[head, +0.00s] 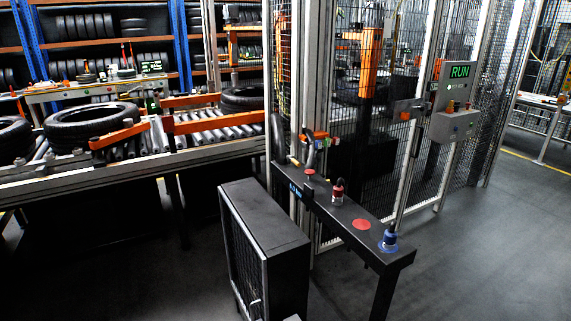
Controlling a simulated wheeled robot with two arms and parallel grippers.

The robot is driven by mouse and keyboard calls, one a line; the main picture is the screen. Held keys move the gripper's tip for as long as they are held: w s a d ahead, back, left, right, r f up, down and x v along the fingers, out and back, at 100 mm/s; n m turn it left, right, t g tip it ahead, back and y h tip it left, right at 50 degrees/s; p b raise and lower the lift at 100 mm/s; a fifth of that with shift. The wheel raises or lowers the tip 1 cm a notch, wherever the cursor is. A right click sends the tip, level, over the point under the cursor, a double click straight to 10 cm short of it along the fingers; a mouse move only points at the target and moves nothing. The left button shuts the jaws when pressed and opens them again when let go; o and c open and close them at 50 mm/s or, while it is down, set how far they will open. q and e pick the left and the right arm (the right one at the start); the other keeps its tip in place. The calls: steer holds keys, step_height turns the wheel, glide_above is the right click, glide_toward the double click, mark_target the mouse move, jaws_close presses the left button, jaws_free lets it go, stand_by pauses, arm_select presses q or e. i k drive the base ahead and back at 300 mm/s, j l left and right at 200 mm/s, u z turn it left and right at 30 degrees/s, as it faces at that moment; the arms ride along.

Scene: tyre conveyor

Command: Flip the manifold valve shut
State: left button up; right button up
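A narrow black bench (345,215) stands in front of the mesh fence and carries several small fittings. A red fitting with a dark top (338,192) stands upright near its middle. A flat red disc (361,224) lies nearer its front end, and a blue fitting (389,239) stands on a blue disc at that end. A small red part (310,172) and a grey curved hose or handle (308,152) are at the far end. I cannot tell which part is the manifold valve, or its lever position. Neither gripper is in view.
A black cabinet with a mesh front (265,235) stands close, left of the bench. A roller conveyor (200,130) with tyres (92,122) runs at left. A control box (455,124) under a green RUN display (460,71) hangs on the fence. Floor (480,255) at right is clear.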

mark_target(288, 158)
steer(key=i+l, duration=0.15)
steer(key=l, duration=0.4)
steer(key=i+l+u, duration=0.1)
steer(key=l, duration=0.5)
steer(key=i+l, duration=0.15)
steer(key=l, duration=0.4)
steer(key=i+l, duration=0.1)
steer(key=l, duration=0.5)
steer(key=i+l+u, duration=0.1)
steer(key=l, duration=0.5)
steer(key=i+l, duration=0.25)
steer(key=i+l+u, duration=0.15)
steer(key=l, duration=0.3)
steer(key=i+l, duration=0.4)
steer(key=i, duration=0.25)
steer(key=i+l+u, duration=0.15)
steer(key=i, duration=0.25)
